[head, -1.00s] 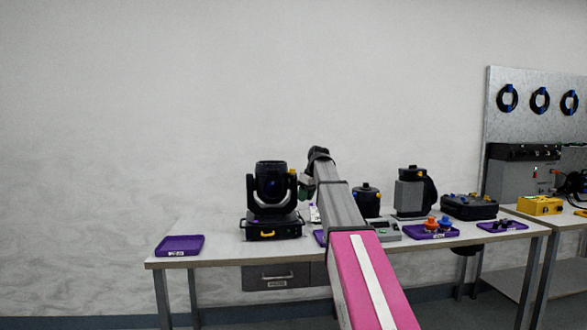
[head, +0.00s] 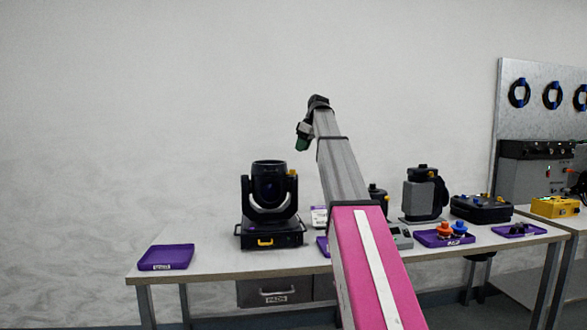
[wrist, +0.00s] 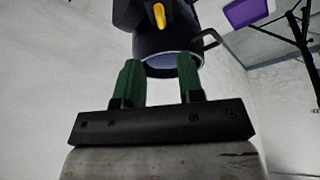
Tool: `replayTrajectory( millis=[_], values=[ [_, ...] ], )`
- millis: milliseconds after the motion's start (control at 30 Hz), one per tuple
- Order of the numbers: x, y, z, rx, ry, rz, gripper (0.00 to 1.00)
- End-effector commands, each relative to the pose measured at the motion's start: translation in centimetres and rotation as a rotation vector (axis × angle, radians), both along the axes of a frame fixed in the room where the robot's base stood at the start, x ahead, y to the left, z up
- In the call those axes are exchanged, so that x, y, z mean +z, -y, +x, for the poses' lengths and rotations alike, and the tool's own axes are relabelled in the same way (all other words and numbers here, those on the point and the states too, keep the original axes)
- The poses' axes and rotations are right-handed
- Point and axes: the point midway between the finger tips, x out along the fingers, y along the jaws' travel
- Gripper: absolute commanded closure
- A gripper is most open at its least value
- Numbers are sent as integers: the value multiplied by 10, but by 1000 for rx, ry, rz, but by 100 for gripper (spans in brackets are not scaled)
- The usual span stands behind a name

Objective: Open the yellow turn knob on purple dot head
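A black moving-head light (head: 268,190) with a dark round lens stands upright at the left of the table. A yellow knob (head: 292,172) sits at the upper right of its yoke, and a yellow handle is on its base front.
The table (head: 215,262) holds an empty-looking purple tray (head: 166,257) at left and a purple tray with orange and blue knobs (head: 444,235) at right. A grey-black fixture (head: 425,194) and black case (head: 482,208) stand behind. My arm hides the table's middle.

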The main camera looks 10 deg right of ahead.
Motion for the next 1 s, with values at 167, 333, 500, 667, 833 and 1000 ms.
replayTrajectory(
  millis=[167, 333, 500, 667, 833, 1000],
  values=[
    [-28, -10, 5, 0, -2, -1, 65],
    [-56, -19, 12, -1, -2, -1, 65],
    [-78, -26, 17, -1, -2, 0, 65],
    [-88, -30, 20, -1, 0, 0, 65],
    [-92, -31, 22, -1, 0, 0, 65],
    [-92, -31, 22, -1, 0, 0, 65]
  ],
)
